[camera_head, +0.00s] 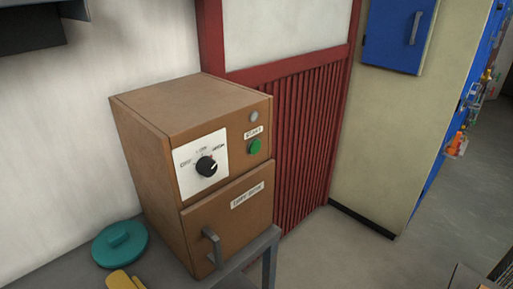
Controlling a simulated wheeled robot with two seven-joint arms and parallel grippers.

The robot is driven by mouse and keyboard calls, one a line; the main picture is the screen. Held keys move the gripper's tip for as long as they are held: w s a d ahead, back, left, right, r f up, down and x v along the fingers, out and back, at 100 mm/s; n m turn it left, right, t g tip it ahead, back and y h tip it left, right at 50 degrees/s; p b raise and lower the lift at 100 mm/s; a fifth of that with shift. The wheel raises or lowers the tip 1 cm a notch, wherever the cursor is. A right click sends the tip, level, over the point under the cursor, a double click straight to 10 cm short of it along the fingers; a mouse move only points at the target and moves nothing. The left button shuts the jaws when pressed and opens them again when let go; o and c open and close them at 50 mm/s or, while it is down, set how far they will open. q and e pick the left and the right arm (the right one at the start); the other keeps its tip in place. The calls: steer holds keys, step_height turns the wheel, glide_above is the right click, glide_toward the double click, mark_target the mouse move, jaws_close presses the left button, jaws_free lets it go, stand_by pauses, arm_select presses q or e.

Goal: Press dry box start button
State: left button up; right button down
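The dry box (190,165) is a brown cabinet on a grey bench, left of the middle in the head view. Its green start button (255,147) is on the upper right of the front face, under a small label (253,132). A grey round lamp or knob (254,116) is above that label. A white dial plate with a black knob (206,166) is left of the button. The door (228,222) below looks shut and has a grey handle (213,247). Neither gripper shows, and nothing touches the button.
A teal round lid (120,243) and a yellow object (124,281) lie on the grey bench (68,272) left of the box. A red slatted panel (305,150) stands behind. Open floor (335,250) is to the right, with a blue wall cabinet (398,35) above.

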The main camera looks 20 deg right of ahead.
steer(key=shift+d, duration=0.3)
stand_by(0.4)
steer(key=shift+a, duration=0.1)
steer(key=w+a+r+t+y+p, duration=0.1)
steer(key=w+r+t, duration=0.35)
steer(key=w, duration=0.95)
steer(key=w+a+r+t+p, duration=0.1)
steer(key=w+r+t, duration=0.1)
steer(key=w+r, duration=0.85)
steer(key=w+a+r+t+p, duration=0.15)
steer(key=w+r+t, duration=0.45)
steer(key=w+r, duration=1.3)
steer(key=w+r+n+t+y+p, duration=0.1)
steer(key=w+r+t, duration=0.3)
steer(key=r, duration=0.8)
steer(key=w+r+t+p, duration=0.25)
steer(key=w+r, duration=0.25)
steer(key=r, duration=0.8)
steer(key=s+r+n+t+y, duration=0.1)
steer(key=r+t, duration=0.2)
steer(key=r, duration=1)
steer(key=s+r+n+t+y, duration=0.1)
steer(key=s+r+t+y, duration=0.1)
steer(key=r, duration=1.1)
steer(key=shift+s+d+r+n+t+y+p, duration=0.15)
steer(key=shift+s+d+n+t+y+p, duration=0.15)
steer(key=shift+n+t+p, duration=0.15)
